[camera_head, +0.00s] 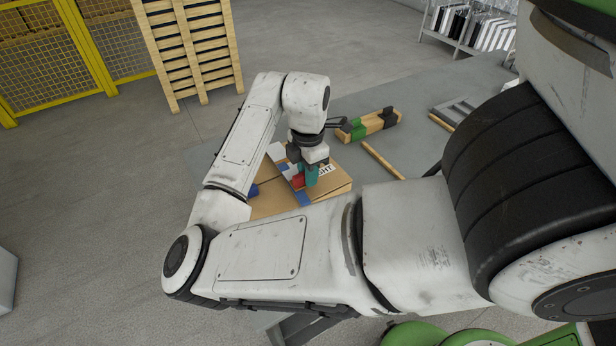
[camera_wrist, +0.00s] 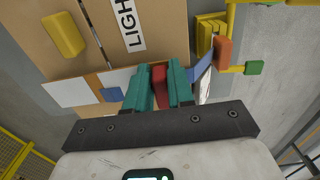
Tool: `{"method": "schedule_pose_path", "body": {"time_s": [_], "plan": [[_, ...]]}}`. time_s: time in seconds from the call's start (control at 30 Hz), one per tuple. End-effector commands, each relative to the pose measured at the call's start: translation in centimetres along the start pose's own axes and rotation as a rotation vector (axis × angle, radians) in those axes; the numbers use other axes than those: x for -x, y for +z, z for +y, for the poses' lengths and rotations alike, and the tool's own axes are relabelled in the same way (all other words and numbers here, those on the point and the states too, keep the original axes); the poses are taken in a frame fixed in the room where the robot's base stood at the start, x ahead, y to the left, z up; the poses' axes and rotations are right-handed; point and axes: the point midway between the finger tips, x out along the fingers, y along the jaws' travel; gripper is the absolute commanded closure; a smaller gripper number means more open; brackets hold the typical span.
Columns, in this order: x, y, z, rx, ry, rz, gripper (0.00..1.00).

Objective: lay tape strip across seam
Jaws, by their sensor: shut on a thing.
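The cardboard box (camera_head: 335,186) lies under my gripper, with a "LIGHT" label (camera_wrist: 128,22) on its top. The seam (camera_wrist: 88,28) shows in the wrist view as a thin dark line between two flaps. My gripper (camera_wrist: 159,88) has teal fingers shut on a red piece, apparently a tab of the tape strip; it also shows in the head view (camera_head: 308,176). A strip with white and blue parts (camera_wrist: 115,78) runs left from the fingers over the lower end of the visible seam. I cannot tell whether it touches the box. The fingers hide its middle.
A yellow block (camera_wrist: 62,35) lies on the box. A yellow frame with orange and green blocks (camera_wrist: 255,68) stands at the right. A wooden tray (camera_head: 370,124) and a wooden bar (camera_head: 383,160) lie beyond the box. Pallets (camera_head: 190,48) and yellow fencing (camera_head: 60,55) stand behind.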

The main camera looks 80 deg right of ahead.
Motion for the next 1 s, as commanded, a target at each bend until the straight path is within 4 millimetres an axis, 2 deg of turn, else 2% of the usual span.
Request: {"method": "schedule_pose_path", "body": {"time_s": [0.13, 0.53, 0.57, 0.6, 0.8, 1.0], "plan": [[-1.5, -0.1, -0.1, 0.001, -0.001, 0.000, 1.00], [-1.9, 0.0, -0.1, 0.002, -0.001, -0.002, 1.00], [-2.0, 0.0, -0.1, 0.002, 0.000, -0.001, 0.77], [-1.9, 0.0, -0.1, 0.001, 0.000, 0.000, 0.73], [-1.9, 0.0, -0.1, 0.001, 0.000, 0.000, 0.54], [-1.9, 0.0, -0.1, 0.001, 0.000, -0.001, 0.52]]}}
